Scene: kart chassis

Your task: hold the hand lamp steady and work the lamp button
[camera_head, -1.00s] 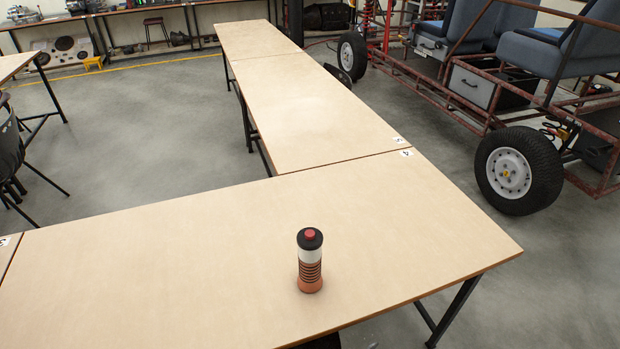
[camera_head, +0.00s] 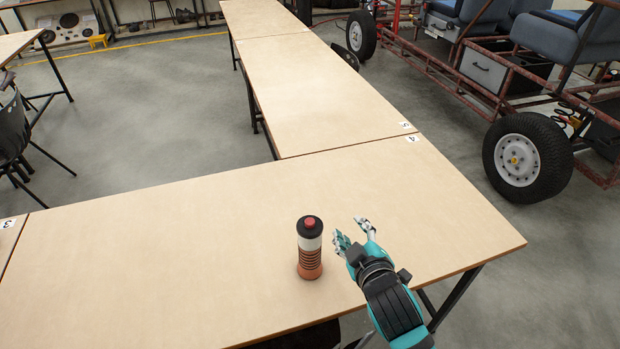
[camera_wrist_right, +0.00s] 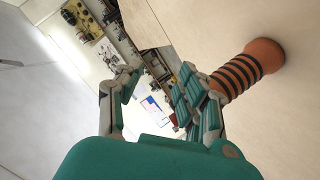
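The hand lamp (camera_head: 310,250) stands upright on the wooden table, with an orange base, dark rings, a white band and a black top. The red lamp button (camera_head: 310,223) is on its top. My right gripper (camera_head: 352,230) is just right of the lamp, open and empty, with its fingers spread. In the right wrist view, the lamp's ringed orange body (camera_wrist_right: 250,65) shows beyond the right-hand fingers of the open gripper (camera_wrist_right: 155,88); its top is hidden behind them. Whether the fingers touch the lamp cannot be told. My left gripper is not in view.
The table (camera_head: 180,250) is otherwise bare, with free room left of the lamp. More tables (camera_head: 310,95) run away toward the back. A kart chassis (camera_head: 480,95) with a wheel (camera_head: 527,157) stands on the floor at the right. A dark chair (camera_head: 15,135) is at the left.

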